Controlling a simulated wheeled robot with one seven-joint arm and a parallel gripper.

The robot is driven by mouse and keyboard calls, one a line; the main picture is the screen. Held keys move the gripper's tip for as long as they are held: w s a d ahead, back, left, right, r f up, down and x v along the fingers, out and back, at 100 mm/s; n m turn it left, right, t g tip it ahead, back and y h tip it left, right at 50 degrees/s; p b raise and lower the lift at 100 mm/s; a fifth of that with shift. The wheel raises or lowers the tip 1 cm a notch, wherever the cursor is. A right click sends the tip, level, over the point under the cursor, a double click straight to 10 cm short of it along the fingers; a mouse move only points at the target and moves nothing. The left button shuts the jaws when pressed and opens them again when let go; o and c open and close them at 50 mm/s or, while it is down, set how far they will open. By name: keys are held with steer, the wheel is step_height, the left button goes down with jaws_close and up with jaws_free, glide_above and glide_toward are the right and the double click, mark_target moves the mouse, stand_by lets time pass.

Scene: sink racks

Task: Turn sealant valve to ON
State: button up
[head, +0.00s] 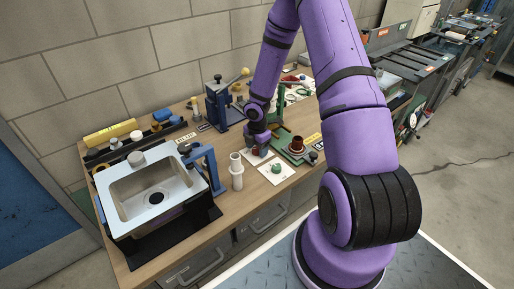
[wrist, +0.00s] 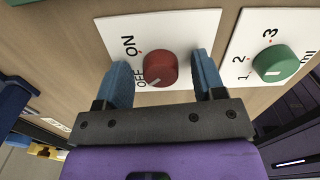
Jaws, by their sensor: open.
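The red knob (wrist: 160,66) sits on a white plate (wrist: 190,24) marked ON and OFF. Its pale pointer mark is at the knob's lower left, near the OFF label. My gripper (wrist: 160,72) is open, with one blue finger to the left of the knob and one to the right. Gaps show between the fingers and the knob. In the head view my gripper (head: 257,138) is low over the bench, partly covering the small red knob (head: 258,152).
A green knob (wrist: 275,64) on a numbered white plate stands close right of my gripper. On the bench (head: 222,222) are a sink basin (head: 122,205), a white cylinder (head: 237,172), a blue press (head: 217,103) and a green fixture with a brown spool (head: 296,145).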

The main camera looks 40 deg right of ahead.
steer(key=c, duration=0.9)
steer(key=shift+m, duration=0.3)
steer(key=m, duration=0.7)
steer(key=shift+s, duration=0.1)
steer(key=m, duration=0.4)
steer(key=shift+a, duration=0.1)
steer(key=shift+m, duration=2.2)
